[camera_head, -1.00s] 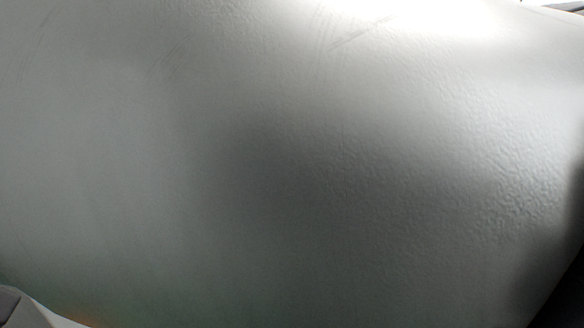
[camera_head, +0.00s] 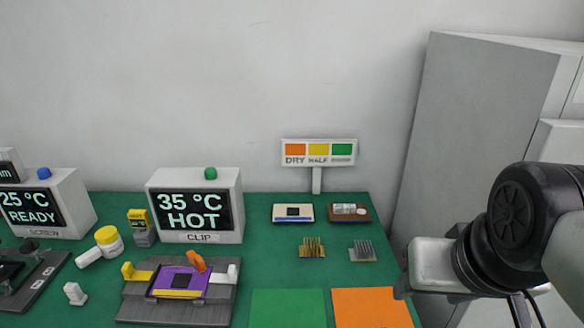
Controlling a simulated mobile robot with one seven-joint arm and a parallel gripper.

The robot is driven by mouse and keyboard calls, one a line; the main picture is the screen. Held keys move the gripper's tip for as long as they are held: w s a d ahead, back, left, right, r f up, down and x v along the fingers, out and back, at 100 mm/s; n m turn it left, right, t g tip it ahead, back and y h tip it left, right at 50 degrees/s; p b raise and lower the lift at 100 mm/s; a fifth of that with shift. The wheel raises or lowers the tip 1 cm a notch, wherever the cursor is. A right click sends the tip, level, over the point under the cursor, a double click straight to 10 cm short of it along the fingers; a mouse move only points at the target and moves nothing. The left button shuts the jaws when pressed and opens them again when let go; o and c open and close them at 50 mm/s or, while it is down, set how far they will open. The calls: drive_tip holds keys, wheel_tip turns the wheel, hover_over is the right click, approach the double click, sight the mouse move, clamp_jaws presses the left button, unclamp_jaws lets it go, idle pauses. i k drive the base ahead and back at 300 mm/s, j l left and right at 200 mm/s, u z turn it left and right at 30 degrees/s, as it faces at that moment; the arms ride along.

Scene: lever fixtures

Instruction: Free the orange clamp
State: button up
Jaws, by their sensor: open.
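The orange clamp (camera_head: 196,262) stands up at the back edge of a purple board (camera_head: 170,279). The board has a dark square chip and lies on a dark grey fixture (camera_head: 222,305) at the lower left of centre. Whether the clamp presses on the board is too small to tell.
A yellow lever (camera_head: 135,272) and a white lever (camera_head: 233,273) flank the board. A display (camera_head: 195,207) reading "35 °C HOT", "CLIP" stands behind. Green (camera_head: 288,308) and orange (camera_head: 371,308) pads lie right of the fixture. A grey cabinet (camera_head: 465,130) stands at right.

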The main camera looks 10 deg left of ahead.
sight(197, 261)
drive_tip(key=j+u, duration=0.4)
drive_tip(key=j, duration=0.45)
drive_tip(key=l+u, duration=0.2)
drive_tip(key=u, duration=0.25)
drive_tip(key=l+u, duration=0.2)
drive_tip(key=u, duration=0.25)
drive_tip(key=k, duration=0.05)
